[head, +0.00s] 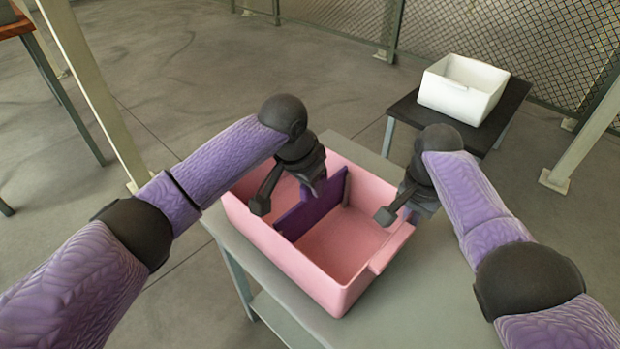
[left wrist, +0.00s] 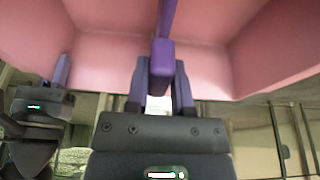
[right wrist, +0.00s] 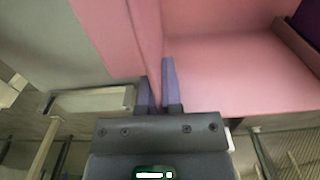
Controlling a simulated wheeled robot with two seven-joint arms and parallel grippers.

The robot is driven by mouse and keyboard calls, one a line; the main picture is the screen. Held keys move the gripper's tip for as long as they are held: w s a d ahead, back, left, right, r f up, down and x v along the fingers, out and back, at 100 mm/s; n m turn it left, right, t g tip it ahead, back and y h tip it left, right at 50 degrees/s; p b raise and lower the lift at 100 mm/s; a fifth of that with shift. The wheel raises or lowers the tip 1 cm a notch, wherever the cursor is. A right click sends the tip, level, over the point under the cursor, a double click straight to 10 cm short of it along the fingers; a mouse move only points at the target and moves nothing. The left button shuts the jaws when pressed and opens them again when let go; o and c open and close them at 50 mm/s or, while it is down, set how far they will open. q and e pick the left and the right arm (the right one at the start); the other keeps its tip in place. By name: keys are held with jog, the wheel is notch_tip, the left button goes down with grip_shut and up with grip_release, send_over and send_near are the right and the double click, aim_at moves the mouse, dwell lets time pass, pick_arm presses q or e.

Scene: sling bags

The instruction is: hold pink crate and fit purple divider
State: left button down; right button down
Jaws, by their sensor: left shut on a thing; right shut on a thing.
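The pink crate (head: 330,285) stands on a grey table, its open top facing up. The purple divider (head: 309,208) stands upright inside the crate, crossing it near the middle. My left gripper (head: 316,186) is shut on the top edge of the divider, which also shows between its fingers in the left wrist view (left wrist: 162,60). My right gripper (head: 409,207) is shut on the crate's right wall; in the right wrist view its fingers (right wrist: 157,90) straddle the pink wall (right wrist: 147,30). How deep the divider sits at its lower edge is hidden.
The grey table (head: 245,262) has a bare strip at its left and front. A white bin (head: 461,95) stands on a dark table (head: 516,101) at the back right. A mesh fence (head: 480,45) runs behind. Pale posts (head: 90,90) stand at left and right.

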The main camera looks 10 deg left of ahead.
pick_arm(q)
jog(key=shift+f, duration=0.8)
jog(key=shift+c, duration=2)
grip_release()
jog(key=v, duration=1.2)
pick_arm(e)
jog(key=c, duration=0.7)
grip_release()
